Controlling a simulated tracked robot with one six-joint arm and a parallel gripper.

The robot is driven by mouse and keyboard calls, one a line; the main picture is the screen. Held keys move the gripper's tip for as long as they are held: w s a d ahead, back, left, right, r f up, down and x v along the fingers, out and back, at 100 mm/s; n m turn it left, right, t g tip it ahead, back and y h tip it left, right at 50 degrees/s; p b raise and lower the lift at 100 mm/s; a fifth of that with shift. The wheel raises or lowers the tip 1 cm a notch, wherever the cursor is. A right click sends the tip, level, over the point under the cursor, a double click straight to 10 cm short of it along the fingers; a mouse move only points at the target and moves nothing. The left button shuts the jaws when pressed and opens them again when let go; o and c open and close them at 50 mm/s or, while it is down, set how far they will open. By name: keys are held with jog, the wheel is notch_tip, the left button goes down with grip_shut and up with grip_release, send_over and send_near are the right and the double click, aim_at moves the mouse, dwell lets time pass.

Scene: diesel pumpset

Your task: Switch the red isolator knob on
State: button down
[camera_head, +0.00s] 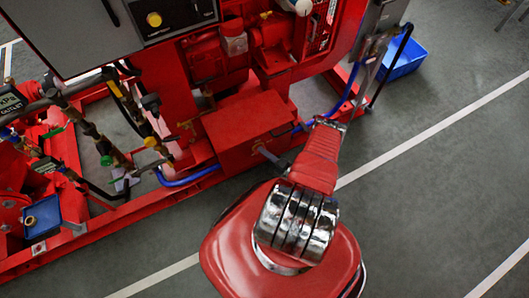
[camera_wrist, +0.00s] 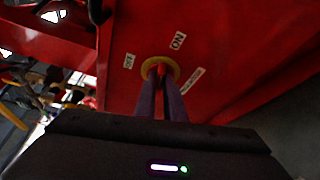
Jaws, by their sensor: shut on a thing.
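The red isolator knob (camera_wrist: 160,73) sits in a round yellow ring (camera_wrist: 173,68) on a red panel in the wrist view. An OFF label (camera_wrist: 128,61) is to the left of the ring, and an ON label (camera_wrist: 178,40) is above it, slightly right. My gripper (camera_wrist: 161,88) is shut on the knob, with one finger on each side of it. The fingers hide much of the knob, so I cannot tell which label it points to. In the head view, my gripper is at the red box (camera_head: 247,122), and the knob cannot be made out.
Another small label (camera_wrist: 192,80) is right of the ring. In the head view, the red pumpset frame (camera_head: 110,217) with pipes and valves extends left. A grey control cabinet (camera_head: 75,35) is above it. A blue bin (camera_head: 404,60) stands at upper right. Grey floor at right is clear.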

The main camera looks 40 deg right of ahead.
jog(key=shift+d+f, duration=0.1)
jog(key=shift+d, duration=0.15)
jog(key=c, duration=1.8)
grip_release()
jog(key=shift+a, duration=0.15)
jog(key=shift+c, duration=0.2)
jog(key=shift+s, duration=0.1)
jog(key=s+d+r, duration=0.1)
jog(key=s, duration=1.2)
jog(key=shift+s+r, duration=0.15)
jog(key=shift+s, duration=0.15)
jog(key=shift+d, duration=0.1)
